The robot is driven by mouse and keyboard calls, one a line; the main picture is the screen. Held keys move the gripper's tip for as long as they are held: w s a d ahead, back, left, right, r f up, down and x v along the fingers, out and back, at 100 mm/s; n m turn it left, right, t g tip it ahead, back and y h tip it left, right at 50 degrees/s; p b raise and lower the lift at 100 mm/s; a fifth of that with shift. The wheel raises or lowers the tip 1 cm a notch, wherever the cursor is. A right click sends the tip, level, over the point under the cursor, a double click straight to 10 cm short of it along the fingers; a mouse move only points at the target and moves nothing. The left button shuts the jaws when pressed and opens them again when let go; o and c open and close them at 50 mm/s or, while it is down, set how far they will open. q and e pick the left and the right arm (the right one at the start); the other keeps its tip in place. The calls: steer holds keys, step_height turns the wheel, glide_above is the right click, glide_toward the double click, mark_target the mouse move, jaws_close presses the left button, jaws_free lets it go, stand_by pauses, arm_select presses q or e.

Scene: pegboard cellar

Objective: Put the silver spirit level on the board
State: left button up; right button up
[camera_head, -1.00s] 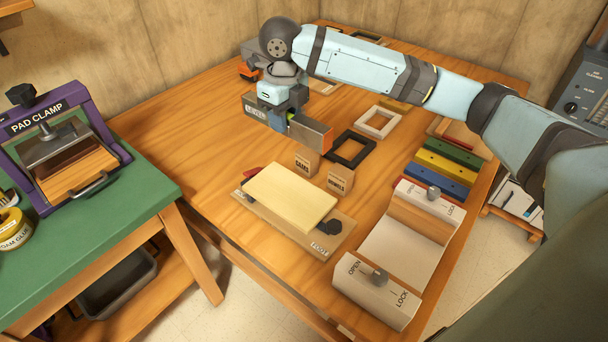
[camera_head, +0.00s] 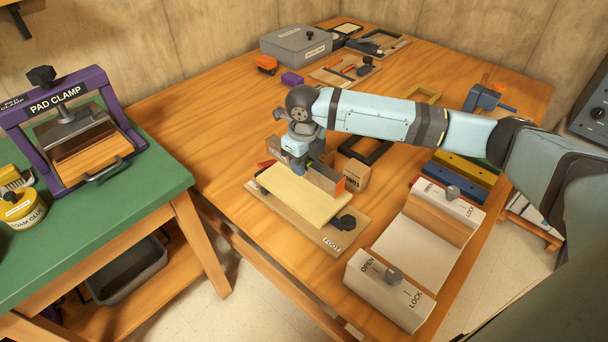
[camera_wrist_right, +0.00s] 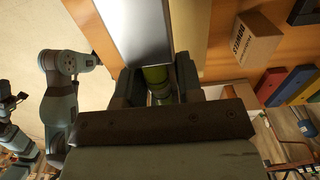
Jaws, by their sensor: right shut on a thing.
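My right gripper (camera_head: 300,166) is shut on the silver spirit level (camera_head: 324,178), a grey bar with an orange end. It holds the level over the far part of the pale yellow board (camera_head: 300,205). I cannot tell whether the level touches the board. The board lies flat on a brown base (camera_head: 322,237) with a dark knob at its right end. In the right wrist view the level's silver face (camera_wrist_right: 138,28) runs away from the jaws (camera_wrist_right: 156,80), with a green part between them. My left gripper does not show clearly in either view.
A cardboard box (camera_head: 355,176) and a black frame (camera_head: 366,149) stand just behind the level. A white open/lock fixture (camera_head: 415,255) is at the right. A green bench with a purple pad clamp (camera_head: 70,120) is at the left. The table left of the board is clear.

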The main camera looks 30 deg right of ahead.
mark_target(304, 186)
step_height(304, 186, down, 4)
steer(key=shift+r, duration=0.25)
steer(key=shift+f+b, duration=0.3)
steer(key=shift+f, duration=0.05)
steer(key=shift+f+p, duration=0.3)
steer(key=shift+f, duration=0.15)
steer(key=o, duration=1)
